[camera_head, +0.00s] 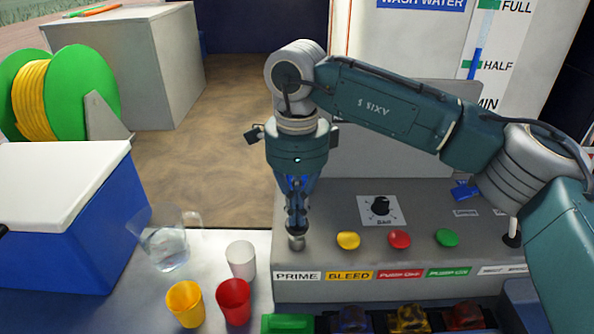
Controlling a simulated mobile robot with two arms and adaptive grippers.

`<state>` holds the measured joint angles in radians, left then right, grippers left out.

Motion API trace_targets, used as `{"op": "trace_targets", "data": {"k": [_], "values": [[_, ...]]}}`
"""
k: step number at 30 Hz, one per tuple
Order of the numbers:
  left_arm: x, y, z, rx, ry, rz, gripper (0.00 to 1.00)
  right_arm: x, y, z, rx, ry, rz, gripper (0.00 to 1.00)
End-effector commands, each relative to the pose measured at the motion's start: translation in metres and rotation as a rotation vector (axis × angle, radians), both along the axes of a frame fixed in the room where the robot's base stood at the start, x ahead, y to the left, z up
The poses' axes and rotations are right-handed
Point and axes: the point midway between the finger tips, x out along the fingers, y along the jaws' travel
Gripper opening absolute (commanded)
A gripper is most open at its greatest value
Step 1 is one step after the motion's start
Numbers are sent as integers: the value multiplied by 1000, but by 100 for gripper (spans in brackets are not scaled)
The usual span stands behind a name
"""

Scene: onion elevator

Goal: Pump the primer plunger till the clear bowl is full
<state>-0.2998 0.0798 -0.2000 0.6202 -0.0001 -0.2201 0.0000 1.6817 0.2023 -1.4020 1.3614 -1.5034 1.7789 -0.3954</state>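The primer plunger (297,243) is a small grey metal knob on the grey control panel, just above the PRIME label (297,276). My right gripper (297,228) points straight down over it. Its fingers look closed together, with their tips at the top of the knob. I cannot tell whether they touch it or how far the knob is pressed in. No clear bowl can be made out on the panel; the arm hides part of it. My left gripper does not show.
Yellow (348,240), red (400,239) and green (447,237) buttons and a black dial (380,206) lie right of the knob. A clear jug (165,247) and white (241,260), yellow (186,303) and red (234,301) cups stand left. A blue cooler (75,245) is further left.

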Motion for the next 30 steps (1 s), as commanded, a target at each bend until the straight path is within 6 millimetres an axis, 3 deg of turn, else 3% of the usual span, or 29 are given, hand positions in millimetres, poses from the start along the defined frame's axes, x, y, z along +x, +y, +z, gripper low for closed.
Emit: {"op": "trace_targets", "data": {"k": [10, 16, 30], "values": [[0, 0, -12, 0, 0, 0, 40, -1, 0, -17, -2, 3, 1, 0], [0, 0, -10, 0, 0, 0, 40, -1, 0, -15, -2, 3, 1, 0], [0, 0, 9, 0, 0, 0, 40, -1, 0, 15, 0, 3, 0, 0]]}}
